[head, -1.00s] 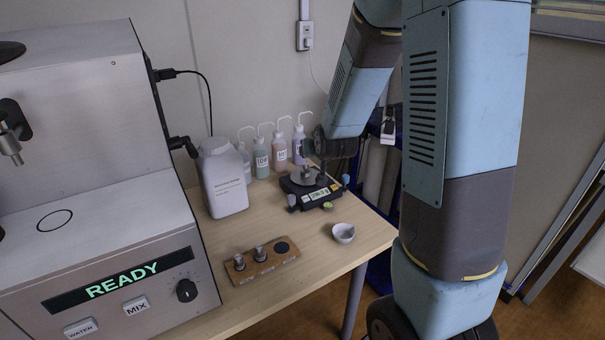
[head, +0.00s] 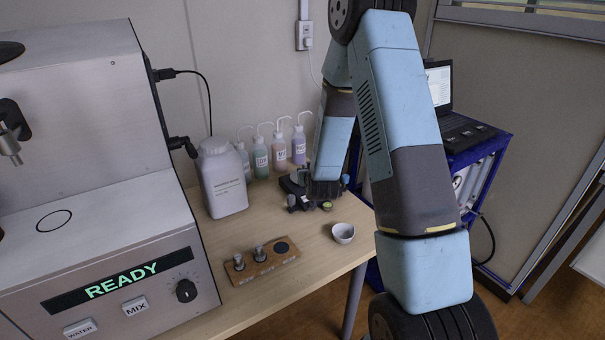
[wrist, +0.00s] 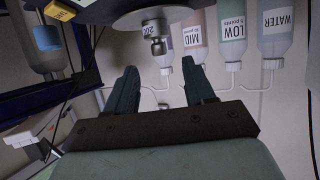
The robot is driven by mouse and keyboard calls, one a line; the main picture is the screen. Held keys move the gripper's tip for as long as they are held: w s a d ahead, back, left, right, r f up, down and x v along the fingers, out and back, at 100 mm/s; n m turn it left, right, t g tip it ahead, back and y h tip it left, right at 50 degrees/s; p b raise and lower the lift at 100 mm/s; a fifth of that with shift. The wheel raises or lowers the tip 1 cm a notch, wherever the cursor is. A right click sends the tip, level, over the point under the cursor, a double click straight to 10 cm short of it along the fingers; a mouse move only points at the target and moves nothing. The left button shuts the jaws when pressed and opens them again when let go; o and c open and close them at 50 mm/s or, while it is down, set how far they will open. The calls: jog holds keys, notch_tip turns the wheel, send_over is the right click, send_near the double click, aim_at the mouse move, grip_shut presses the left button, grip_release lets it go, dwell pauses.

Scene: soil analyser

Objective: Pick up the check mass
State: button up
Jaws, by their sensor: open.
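The check mass, a small shiny metal cylinder with a knob and a partly readable "20" label (wrist: 155,30), stands on the round pan (wrist: 128,24) of the balance in the wrist view, which looks upside down. My gripper (wrist: 160,82) is open and empty. Its two dark fingers point toward the mass, which lies ahead of the gap and apart from the fingertips.
Several wash bottles (head: 279,150) stand behind the balance, and a white jar (head: 222,180) is to its left. A wooden block (head: 270,268) holds two metal weights, with a white bowl (head: 343,233) to its right. The analyser (head: 100,240) reads READY.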

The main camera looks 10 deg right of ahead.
aim_at(305, 164)
jog(key=shift+r+x, duration=0.2)
jog(key=shift+x, duration=4.45)
jog(key=shift+w+d, duration=0.1)
jog(key=shift+d, duration=0.05)
jog(key=shift+c, duration=0.4)
grip_shut()
